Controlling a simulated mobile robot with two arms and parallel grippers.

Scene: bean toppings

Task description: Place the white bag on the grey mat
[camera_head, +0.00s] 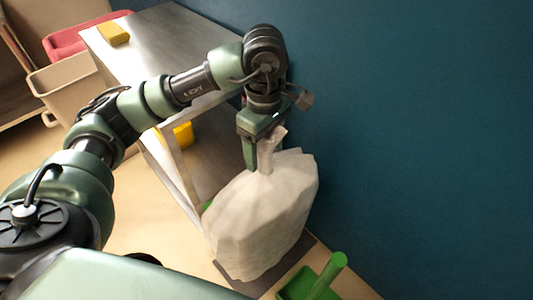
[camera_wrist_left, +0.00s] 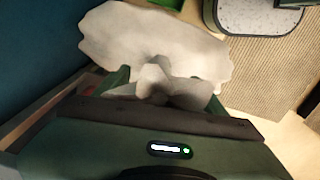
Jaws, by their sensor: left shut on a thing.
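The white bag (camera_head: 262,215) hangs upright from my left gripper (camera_head: 264,158), which is shut on its twisted neck. The bag's full body also shows in the left wrist view (camera_wrist_left: 150,38), beyond the gripper (camera_wrist_left: 165,88). The grey mat (camera_head: 278,282) shows as a dark patch on the floor, below and just right of the bag. The bag hides much of the mat, and I cannot tell whether its bottom touches it. My right gripper is not in view.
A green dustpan (camera_head: 315,282) lies at the mat's right. A metal shelf table (camera_head: 160,45) stands left of the bag, with a yellow sponge (camera_head: 113,33) on top. A blue wall (camera_head: 420,120) is close on the right. A beige bin (camera_head: 70,88) stands at far left.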

